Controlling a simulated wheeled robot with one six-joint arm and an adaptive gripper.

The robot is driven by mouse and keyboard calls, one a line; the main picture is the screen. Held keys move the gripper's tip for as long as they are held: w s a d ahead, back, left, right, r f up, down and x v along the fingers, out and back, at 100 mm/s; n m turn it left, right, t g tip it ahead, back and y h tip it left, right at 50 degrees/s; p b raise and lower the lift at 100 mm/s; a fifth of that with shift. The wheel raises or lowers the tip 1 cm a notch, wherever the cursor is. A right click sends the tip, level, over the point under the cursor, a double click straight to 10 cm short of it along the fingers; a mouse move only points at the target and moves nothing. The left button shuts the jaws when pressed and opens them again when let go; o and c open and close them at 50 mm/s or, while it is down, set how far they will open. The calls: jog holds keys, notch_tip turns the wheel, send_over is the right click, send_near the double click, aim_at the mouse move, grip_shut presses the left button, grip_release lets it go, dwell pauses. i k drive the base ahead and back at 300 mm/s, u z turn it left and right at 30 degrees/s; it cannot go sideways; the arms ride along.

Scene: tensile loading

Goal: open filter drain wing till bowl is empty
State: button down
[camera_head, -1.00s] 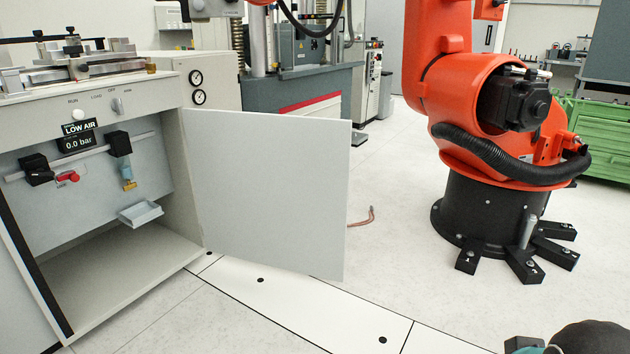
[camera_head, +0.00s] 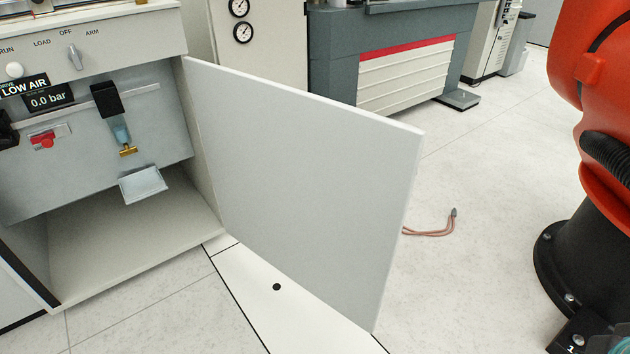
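The filter (camera_head: 112,110) has a black head and a bluish clear bowl (camera_head: 120,132), mounted on the panel inside the open cabinet at the left. A brass drain wing (camera_head: 128,151) sits at the bottom of the bowl. The liquid level in the bowl is too small to tell. A pale tray (camera_head: 143,185) is fixed on the panel below the drain wing, apart from it. My gripper is not clearly in view; only a small bit of a teal and dark part shows at the bottom right corner.
The white cabinet door (camera_head: 300,180) stands open, sticking out right of the filter. A red valve handle (camera_head: 43,140) and a display (camera_head: 48,97) reading 0.0 bar are left of it. An orange robot arm (camera_head: 600,110) stands far right. A hose (camera_head: 430,232) lies on the floor.

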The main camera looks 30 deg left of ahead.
aim_at(128, 151)
jog(key=i, duration=1.95)
jog(key=u, duration=1.6)
jog(key=i, duration=1.3)
jog(key=u, duration=2.8)
